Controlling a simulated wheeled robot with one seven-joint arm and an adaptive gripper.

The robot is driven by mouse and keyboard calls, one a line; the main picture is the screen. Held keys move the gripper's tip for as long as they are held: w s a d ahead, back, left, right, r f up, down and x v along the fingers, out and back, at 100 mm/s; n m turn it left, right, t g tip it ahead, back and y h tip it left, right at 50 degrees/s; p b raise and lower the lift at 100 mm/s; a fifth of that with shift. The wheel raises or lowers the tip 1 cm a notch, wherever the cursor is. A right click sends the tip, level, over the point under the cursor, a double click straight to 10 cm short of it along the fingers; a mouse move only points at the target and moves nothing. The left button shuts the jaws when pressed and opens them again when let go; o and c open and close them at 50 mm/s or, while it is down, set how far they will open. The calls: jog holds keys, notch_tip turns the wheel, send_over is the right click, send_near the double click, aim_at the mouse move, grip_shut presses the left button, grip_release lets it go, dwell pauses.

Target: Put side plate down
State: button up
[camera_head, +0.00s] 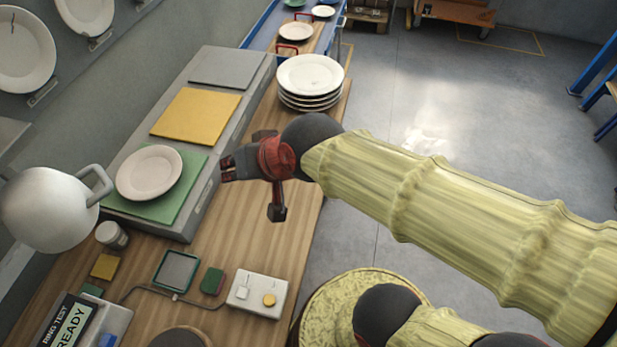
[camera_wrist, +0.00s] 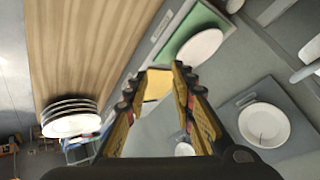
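The small white side plate (camera_head: 149,172) lies flat on the green mat (camera_head: 183,203), at the near end of the long grey slab. In the wrist view the plate (camera_wrist: 200,47) rests on the same green mat (camera_wrist: 208,15), beyond and right of my fingertips. My gripper (camera_head: 226,170) is to the right of the plate and apart from it, over the slab's right edge. In the wrist view its two fingers (camera_wrist: 162,72) are spread with a gap between them and nothing held.
A yellow mat (camera_head: 196,115) and a grey mat (camera_head: 228,68) lie farther along the slab. A plate stack (camera_head: 310,77) stands on the wooden bench behind my gripper. A white kettle-like vessel (camera_head: 48,209) is left, near the plate. A switch box (camera_head: 257,294) sits in front. Plates hang on the left wall.

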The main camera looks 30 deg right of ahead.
jog(key=s+d+n+g+h, duration=0.2)
jog(key=s+d+h, duration=0.1)
jog(key=s+d, duration=0.6)
jog(key=d, duration=0.3)
jog(key=shift+s, duration=0.25)
dwell(0.3)
